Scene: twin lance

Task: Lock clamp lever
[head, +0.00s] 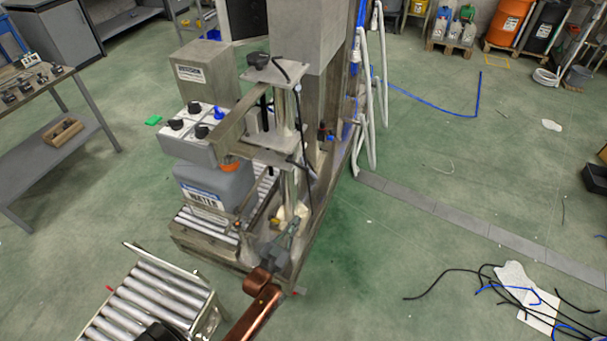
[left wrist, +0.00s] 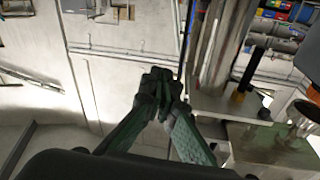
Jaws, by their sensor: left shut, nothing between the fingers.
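My left gripper (head: 292,226) is low beside the steel column of the filling machine (head: 290,110), at the machine's front right corner. In the left wrist view its green-grey fingers (left wrist: 160,82) meet at the tips, with nothing between them. A small upright handle, black on top and yellow below (left wrist: 245,75), stands on a plate to the right of the fingers, apart from them. It may be the clamp lever; I cannot tell whether it is locked. My right gripper is not in view.
A grey water container (head: 218,190) stands on the machine's rollers under the filling head. A roller conveyor (head: 150,305) is at the front left and a workbench (head: 50,90) at the far left. Loose cables (head: 490,285) lie on the right floor. The floor between is open.

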